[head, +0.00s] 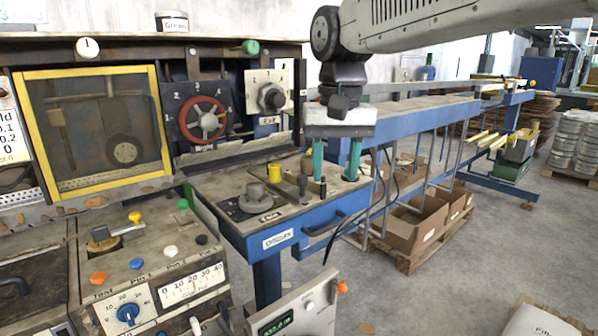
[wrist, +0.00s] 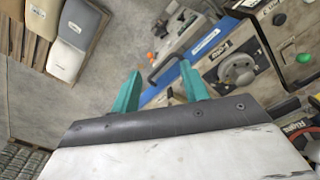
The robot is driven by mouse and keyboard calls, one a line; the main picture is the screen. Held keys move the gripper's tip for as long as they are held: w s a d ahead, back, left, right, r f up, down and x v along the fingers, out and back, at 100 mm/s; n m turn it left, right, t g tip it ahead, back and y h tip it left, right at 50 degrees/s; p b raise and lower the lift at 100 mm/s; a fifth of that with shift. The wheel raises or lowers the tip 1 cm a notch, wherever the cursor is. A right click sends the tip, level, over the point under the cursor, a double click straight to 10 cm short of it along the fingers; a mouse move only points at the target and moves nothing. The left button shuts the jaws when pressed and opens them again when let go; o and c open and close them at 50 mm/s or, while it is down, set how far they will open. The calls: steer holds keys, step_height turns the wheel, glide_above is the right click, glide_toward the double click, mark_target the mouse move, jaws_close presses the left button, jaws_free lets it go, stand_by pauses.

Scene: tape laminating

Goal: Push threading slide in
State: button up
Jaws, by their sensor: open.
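No part is readably marked as the threading slide, so I cannot tell for sure which one it is. On the blue-edged bench, a black upright lever (head: 303,185) and a yellow cap (head: 274,172) stand near my gripper. A yellow-knobbed rod (head: 135,217) sticks out of a block on the left console. My gripper (head: 334,180) points down over the bench's right end, its teal fingers apart with nothing held. In the wrist view, the open fingers (wrist: 160,72) frame a dark handle (wrist: 166,68) on the blue edge.
A grey round knob (head: 256,196) sits on the bench. A red handwheel (head: 202,117) is on the back panel.

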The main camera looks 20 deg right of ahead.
step_height(320, 180, up, 2)
steer(key=m, duration=0.2)
glide_above(302, 176)
steer(key=shift+s+d+r, duration=0.15)
steer(key=shift+s+r, duration=0.05)
steer(key=shift+s, duration=0.05)
steer(key=shift+w, duration=0.25)
step_height(302, 176, down, 8)
steer(key=shift+r, duration=0.15)
